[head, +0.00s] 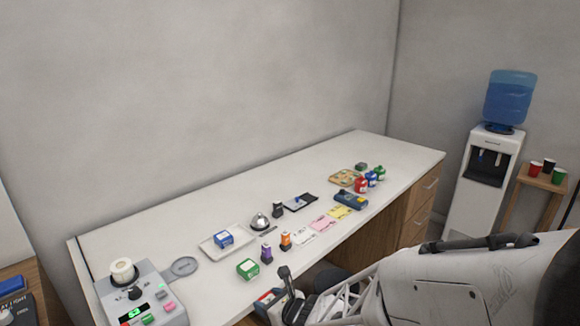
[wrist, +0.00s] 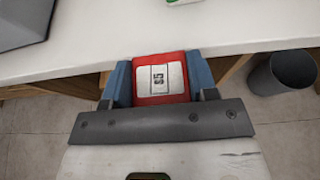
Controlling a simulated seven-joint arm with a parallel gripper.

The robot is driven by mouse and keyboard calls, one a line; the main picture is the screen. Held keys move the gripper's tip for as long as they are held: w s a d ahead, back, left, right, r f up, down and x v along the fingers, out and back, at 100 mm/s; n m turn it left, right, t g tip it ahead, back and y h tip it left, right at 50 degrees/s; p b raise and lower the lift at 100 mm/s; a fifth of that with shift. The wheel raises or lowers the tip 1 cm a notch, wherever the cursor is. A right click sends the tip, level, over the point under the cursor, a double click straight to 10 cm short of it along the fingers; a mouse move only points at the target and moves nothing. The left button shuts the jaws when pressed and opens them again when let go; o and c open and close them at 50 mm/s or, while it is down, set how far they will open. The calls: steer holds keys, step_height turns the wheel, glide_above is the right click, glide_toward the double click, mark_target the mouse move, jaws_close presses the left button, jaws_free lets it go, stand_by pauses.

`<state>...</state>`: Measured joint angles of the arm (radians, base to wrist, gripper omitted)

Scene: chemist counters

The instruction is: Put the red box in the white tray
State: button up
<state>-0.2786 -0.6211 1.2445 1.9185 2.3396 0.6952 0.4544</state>
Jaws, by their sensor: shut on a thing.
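The red box (wrist: 160,92) has a white label and sits between the blue fingers of my gripper (wrist: 160,75), which is shut on it. In the head view my gripper (head: 282,303) holds the red box (head: 267,297) in front of the counter's front edge, right of the scale. In the wrist view the box overlaps the counter's edge, with floor below. The white tray (head: 244,237) lies on the counter, beyond the gripper and to its left. A blue box (head: 223,238) is in the tray.
A green box (head: 248,268) stands on the counter between my gripper and the tray. A bell (head: 260,222) is behind, and a scale (head: 140,300) at left. A bin (wrist: 282,72) is below the counter.

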steer(key=w+d+f+m+t+h, duration=0.1)
steer(key=w+d+f, duration=1.1)
steer(key=w+d, duration=0.3)
steer(key=w+d+f+m+t+h, duration=0.1)
steer(key=w+d+f+m+h, duration=0.1)
steer(key=w+d+f, duration=1.1)
steer(key=w+d, duration=0.2)
steer(key=w, duration=0.2)
steer(key=shift+w+d, duration=0.15)
steer(key=shift+d, duration=0.15)
steer(key=shift+r, duration=0.1)
